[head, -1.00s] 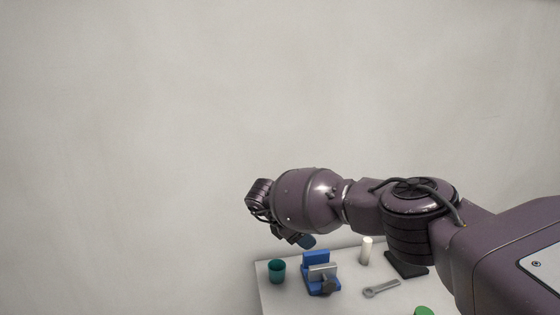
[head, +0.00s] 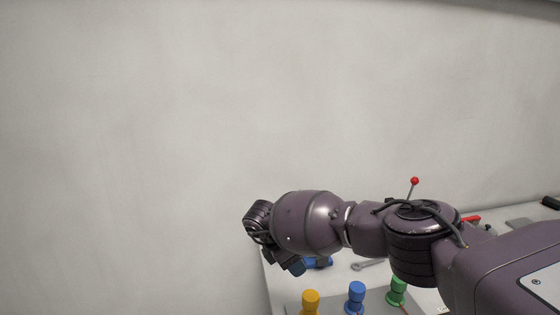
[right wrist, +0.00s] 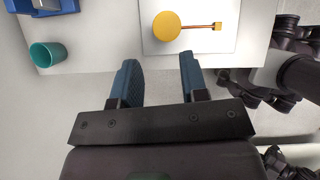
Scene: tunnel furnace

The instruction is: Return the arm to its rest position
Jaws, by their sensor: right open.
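My right arm comes in from the right in the head view, held above the near left end of a table. My right gripper (head: 290,264) hangs at its end, partly hidden by the wrist. In the right wrist view the two blue fingers of the gripper (right wrist: 160,80) stand apart with nothing between them. My left gripper is not in view.
The white table (right wrist: 100,55) bears a teal cup (right wrist: 47,54), a blue vise (head: 318,262) and a wrench (head: 367,265). Yellow (head: 310,301), blue (head: 356,296) and green (head: 397,291) pieces stand at the front. A red-tipped stick (head: 414,182) rises behind my arm. A bare wall fills the left.

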